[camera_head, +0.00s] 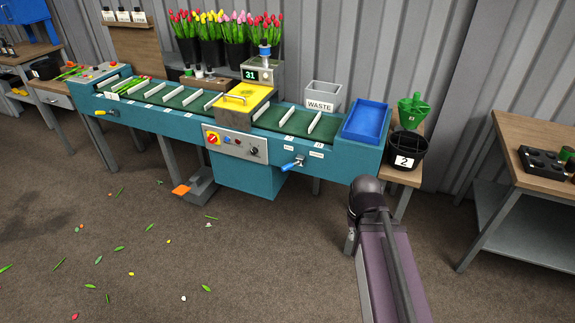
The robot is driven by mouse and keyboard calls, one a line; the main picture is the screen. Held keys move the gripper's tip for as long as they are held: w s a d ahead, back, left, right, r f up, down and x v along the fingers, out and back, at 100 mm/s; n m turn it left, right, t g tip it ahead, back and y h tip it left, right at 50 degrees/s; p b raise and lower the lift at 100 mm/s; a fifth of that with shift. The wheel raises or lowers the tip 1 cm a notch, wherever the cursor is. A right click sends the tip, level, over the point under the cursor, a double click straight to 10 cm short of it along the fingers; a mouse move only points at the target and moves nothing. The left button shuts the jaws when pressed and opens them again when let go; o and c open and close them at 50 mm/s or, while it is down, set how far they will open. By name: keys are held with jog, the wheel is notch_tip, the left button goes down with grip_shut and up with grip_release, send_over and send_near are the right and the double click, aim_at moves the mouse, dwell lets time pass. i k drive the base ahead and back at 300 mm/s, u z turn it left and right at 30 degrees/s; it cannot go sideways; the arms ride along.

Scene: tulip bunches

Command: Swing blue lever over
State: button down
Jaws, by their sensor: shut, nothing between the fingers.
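The blue lever (291,165) is on the front face of the teal bunching machine (245,177), right of the grey control panel. Its blue handle points to the left and slightly down from a metal pivot at its right end. Two small white labels (316,154) sit above and right of it, too small to read. My arm stands in the lower right, its dark upper joint right of the lever and apart from it. My gripper does not show; the arm hides what lies behind it.
The control panel (235,144) has a red-yellow switch. A blue tray (365,121) is at the machine's right end. A black bucket marked 2 (406,157) stands beside it. A foot pedal (194,190) is below. The floor in front is open, with scattered leaves and petals.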

aim_at(285, 168)
jog(key=u, duration=0.05)
jog(key=i, duration=1)
jog(key=z, duration=0.05)
